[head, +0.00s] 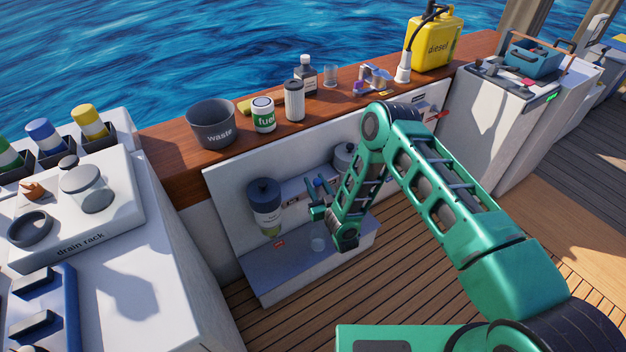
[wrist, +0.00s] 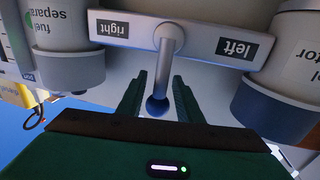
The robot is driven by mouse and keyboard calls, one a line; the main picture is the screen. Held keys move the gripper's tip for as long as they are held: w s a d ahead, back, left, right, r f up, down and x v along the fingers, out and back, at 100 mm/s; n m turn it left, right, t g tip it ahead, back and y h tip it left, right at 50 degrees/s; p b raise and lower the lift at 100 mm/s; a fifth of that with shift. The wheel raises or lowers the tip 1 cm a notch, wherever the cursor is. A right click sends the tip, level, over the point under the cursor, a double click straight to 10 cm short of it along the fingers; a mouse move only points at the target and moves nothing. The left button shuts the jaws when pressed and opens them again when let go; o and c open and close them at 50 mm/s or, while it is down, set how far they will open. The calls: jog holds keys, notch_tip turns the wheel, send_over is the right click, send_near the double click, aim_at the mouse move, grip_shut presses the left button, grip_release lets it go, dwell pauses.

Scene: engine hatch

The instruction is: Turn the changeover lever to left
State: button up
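The changeover lever (wrist: 170,70) is a silver rod with a dark blue ball knob (wrist: 157,105). The rod points roughly at my gripper, with no clear lean to either label. My gripper (wrist: 160,98) is open, with one dark green finger on each side of the knob and visible gaps beside it. In the head view my gripper (head: 322,202) is at the plate, partly hiding it and the lever.
The fuel separator (head: 265,205) stands close on one side of the lever and a second canister (head: 346,156) on the other. A ledge (head: 300,270) lies below.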

jog(key=shift+x, duration=1.3)
jog(key=shift+c, duration=0.6)
grip_shut()
